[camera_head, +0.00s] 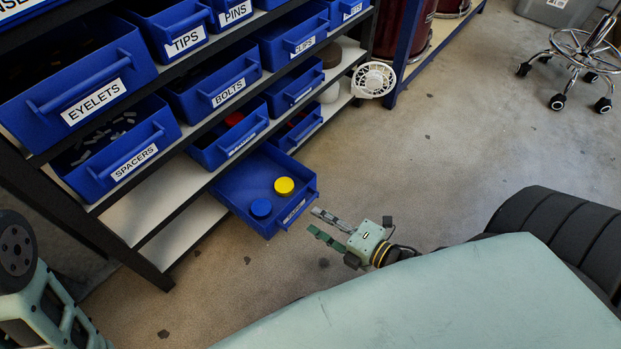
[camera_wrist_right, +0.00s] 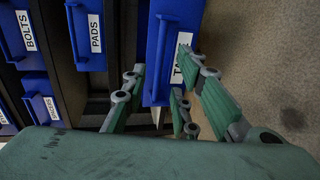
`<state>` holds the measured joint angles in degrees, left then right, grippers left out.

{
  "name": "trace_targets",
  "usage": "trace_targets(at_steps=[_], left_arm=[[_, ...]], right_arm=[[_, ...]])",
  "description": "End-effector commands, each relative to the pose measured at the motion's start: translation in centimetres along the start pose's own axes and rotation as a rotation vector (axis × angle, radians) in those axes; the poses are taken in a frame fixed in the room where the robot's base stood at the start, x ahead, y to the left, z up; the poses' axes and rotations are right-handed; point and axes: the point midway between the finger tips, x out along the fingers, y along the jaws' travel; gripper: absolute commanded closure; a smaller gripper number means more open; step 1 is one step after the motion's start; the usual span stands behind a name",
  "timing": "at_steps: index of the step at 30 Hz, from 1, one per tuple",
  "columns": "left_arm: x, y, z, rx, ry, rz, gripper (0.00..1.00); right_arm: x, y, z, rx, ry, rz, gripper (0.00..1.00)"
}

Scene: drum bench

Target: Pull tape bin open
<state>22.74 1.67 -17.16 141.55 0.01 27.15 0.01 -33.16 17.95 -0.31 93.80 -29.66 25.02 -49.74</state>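The tape bin (camera_head: 240,182) is a blue bin at the low end of the rack in the head view. It sticks out well past its shelf edge and its inside shows. A yellow roll (camera_head: 284,186) and a blue roll (camera_head: 261,208) lie in it. Its front label is partly readable in the wrist view, where the bin (camera_wrist_right: 158,60) hangs between my fingers. My right gripper (camera_head: 314,220) is open, its fingers apart, just in front of the bin's front. Whether it touches the handle cannot be told. Only a part of my left arm shows; its gripper is out of view.
Other labelled blue bins, such as the spacers bin (camera_head: 118,150) and the bolts bin (camera_head: 212,82), fill the rack above and left. A small white fan (camera_head: 373,80) stands at the rack's far end. A wheeled stool (camera_head: 582,48) is at upper right. The floor (camera_head: 440,140) between is clear.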

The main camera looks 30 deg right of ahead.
Motion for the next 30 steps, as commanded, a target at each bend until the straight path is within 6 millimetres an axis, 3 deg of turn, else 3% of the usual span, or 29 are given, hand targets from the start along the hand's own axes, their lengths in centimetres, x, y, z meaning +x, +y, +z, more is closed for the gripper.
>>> trace_targets(at_steps=[3, 10, 30], left_arm=[[0.0, 0.0, 0.0, 0.0, 0.0, 0.0, 0.6], [0.0, 0.0, 0.0, 0.0, 0.0, 0.0, 0.6], [0.0, 0.0, 0.0, -0.001, -0.001, 0.0, 0.6]], right_arm=[[-2.8, -0.1, 0.0, 0.001, -0.001, -0.004, 0.74], [-6.0, -0.1, 0.0, 0.0, -0.001, -0.002, 0.74], [-6.8, 0.0, 0.0, -0.001, 0.0, 0.001, 0.74]])
